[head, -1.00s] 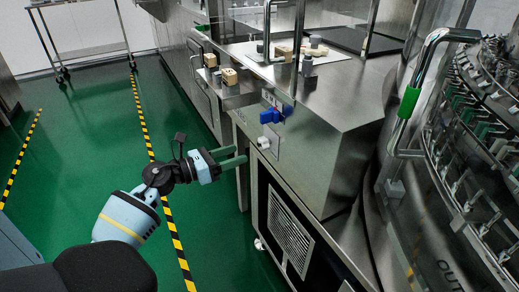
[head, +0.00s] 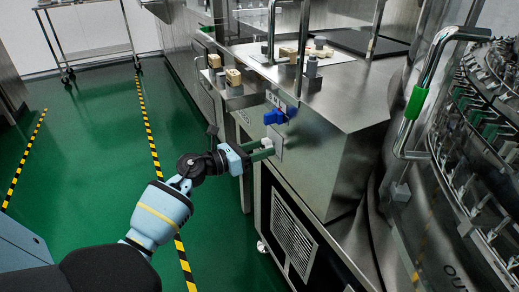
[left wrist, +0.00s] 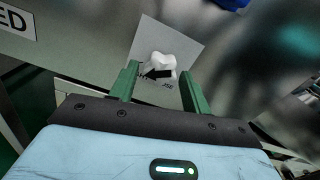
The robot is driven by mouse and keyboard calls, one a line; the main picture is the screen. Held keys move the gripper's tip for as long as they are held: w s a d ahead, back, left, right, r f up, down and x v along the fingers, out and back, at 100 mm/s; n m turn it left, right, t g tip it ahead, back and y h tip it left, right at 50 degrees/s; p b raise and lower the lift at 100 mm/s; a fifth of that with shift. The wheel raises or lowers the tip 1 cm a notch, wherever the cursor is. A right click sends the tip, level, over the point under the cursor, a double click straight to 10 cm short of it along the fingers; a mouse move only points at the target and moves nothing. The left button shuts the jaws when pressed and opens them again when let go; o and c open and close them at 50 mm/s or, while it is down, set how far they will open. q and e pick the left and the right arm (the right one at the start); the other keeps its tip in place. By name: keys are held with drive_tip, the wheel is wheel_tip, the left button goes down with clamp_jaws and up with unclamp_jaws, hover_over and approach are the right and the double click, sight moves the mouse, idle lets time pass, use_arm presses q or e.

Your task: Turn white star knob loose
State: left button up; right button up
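The white star knob (left wrist: 160,64) sits on a light square plate (left wrist: 182,38) on the steel machine's side panel. In the left wrist view it lies between the two green fingers of my left gripper (left wrist: 165,88), which are apart with gaps on both sides. In the head view my left gripper (head: 262,149) reaches right to the panel, its fingertips at the plate, and hides most of the knob. Whether the fingers touch the knob cannot be told. My right gripper is not in view.
A blue knob (head: 275,117) is on the panel just above. Bottles and small boxes (head: 233,77) stand on the steel counter (head: 335,95). The rotary washer (head: 470,170) with a green-gripped handle (head: 416,103) is at right.

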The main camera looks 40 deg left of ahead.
use_arm(q)
drive_tip(key=c, duration=0.8)
drive_tip(key=shift+o, duration=0.2)
